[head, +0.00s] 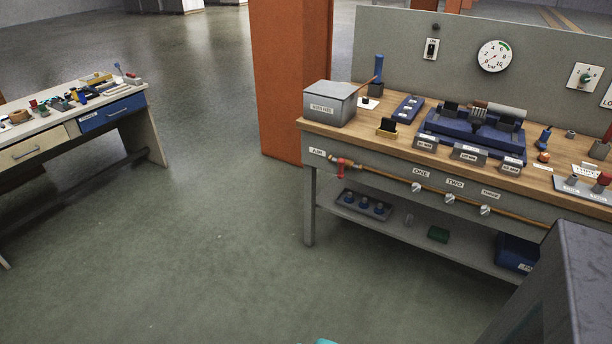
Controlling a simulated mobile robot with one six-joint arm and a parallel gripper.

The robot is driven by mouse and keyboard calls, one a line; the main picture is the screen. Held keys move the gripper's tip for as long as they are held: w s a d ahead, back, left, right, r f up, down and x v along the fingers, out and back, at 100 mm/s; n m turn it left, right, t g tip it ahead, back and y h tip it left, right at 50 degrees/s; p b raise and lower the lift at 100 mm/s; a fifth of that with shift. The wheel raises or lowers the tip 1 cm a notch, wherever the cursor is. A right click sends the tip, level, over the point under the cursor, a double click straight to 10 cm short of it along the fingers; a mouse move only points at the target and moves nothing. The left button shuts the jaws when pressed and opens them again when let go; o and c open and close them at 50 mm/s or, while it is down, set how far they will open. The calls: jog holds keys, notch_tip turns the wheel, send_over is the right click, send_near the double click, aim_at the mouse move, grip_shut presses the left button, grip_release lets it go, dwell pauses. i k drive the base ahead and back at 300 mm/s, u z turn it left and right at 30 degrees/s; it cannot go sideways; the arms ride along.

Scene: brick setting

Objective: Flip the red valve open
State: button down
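The red valve (341,167) is small and sits at the left end of a copper pipe along the front of the workbench (380,150). A label reading "AIR" (317,152) is just to its left. The valve's handle is too small to tell its exact angle.
The pipe (400,182) runs right past several silvery fittings under labels. A grey box (329,103) and blue machine (475,130) stand on top. A second table (75,125) stands left, an orange pillar (292,80) behind. The floor (200,240) between is clear.

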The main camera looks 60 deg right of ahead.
aim_at(342, 162)
jog(key=u, duration=0.1)
jog(key=k, duration=1.3)
jog(key=i, duration=1.4)
jog(key=z, duration=0.9)
jog(key=i, duration=0.45)
jog(key=z, duration=0.3)
